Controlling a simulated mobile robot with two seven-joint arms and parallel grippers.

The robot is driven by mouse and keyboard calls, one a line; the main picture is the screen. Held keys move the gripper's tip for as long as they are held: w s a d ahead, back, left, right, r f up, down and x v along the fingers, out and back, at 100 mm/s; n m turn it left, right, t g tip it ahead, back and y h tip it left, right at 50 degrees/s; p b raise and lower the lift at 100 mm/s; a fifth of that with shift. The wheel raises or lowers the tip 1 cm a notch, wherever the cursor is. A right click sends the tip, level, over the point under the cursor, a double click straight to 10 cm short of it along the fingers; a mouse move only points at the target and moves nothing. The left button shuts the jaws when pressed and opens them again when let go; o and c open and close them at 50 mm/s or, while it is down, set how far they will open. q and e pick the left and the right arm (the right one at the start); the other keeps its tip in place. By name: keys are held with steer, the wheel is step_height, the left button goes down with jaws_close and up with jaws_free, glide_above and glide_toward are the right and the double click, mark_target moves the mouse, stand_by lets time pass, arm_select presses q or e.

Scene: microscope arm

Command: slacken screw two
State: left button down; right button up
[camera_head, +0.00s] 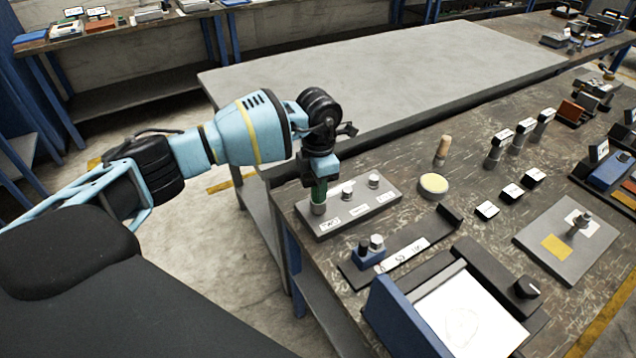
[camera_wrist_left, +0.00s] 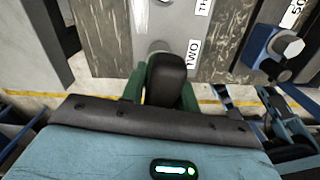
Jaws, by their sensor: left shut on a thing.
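A grey plate (camera_head: 335,220) with three upright screws and white labels lies near the bench's left edge. My left gripper (camera_head: 319,190) points down and is shut on the leftmost screw (camera_head: 318,207). The middle screw (camera_head: 347,190) and the right screw (camera_head: 374,180) stand free beside it. In the left wrist view, the screw beside the label TWO (camera_wrist_left: 193,53) shows just past the gripper (camera_wrist_left: 165,85), partly hidden. This appears to be the middle screw. My right gripper is out of view.
A blue block with a hex bolt (camera_head: 371,250) stands in front of the plate. A yellow-topped round tin (camera_head: 433,185) and a wooden-handled tool (camera_head: 442,150) stand to its right. A screen unit (camera_head: 465,305) is nearer. The grey bench (camera_head: 400,70) behind is clear.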

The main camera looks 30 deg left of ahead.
arm_select(q)
steer(key=shift+r, duration=0.1)
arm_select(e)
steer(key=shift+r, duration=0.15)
arm_select(q)
steer(key=shift+n, duration=0.3)
steer(key=shift+n+p, duration=0.5)
steer(key=shift+n, duration=0.3)
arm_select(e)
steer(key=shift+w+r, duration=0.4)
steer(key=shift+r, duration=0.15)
arm_select(q)
steer(key=shift+m, duration=0.4)
steer(key=shift+r, duration=0.1)
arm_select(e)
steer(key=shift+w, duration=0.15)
